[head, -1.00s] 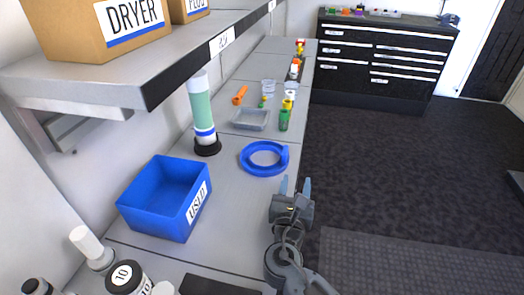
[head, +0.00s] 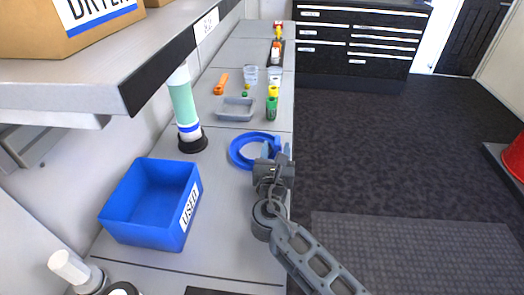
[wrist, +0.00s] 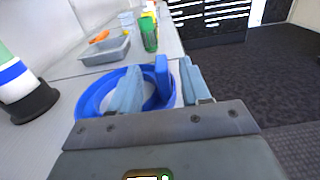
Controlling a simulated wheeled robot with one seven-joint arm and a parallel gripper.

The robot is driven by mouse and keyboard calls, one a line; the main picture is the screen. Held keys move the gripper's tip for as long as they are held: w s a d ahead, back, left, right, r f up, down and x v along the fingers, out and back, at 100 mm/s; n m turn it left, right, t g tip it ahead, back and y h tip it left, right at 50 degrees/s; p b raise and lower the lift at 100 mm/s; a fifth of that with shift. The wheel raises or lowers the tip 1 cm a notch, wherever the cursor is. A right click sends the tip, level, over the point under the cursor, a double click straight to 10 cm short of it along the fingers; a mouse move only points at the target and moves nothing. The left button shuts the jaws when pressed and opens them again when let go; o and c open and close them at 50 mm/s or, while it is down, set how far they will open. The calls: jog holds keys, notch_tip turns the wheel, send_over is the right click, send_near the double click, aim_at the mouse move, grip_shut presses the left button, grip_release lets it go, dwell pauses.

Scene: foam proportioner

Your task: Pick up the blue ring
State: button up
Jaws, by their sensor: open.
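The blue ring (head: 240,150) lies flat on the grey bench, with a raised blue tab on its right side. In the wrist view the ring (wrist: 92,101) is in front of my gripper, and its upright tab (wrist: 162,78) stands between the two light-blue fingers. My gripper (head: 275,152) is open at the ring's right edge, near the bench's right edge. In the wrist view my gripper (wrist: 160,88) has one finger over the ring's opening and the other outside it. I cannot tell whether either finger touches the tab.
A blue bin labelled USED (head: 150,235) stands front left of the ring. A green-and-white cylinder on a black base (head: 190,140) stands to the left. A shelf (head: 120,75) overhangs the left.

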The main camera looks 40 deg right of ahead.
jog(key=shift+x, duration=1.45)
jog(key=shift+s, duration=0.1)
jog(key=shift+c, duration=0.3)
grip_shut()
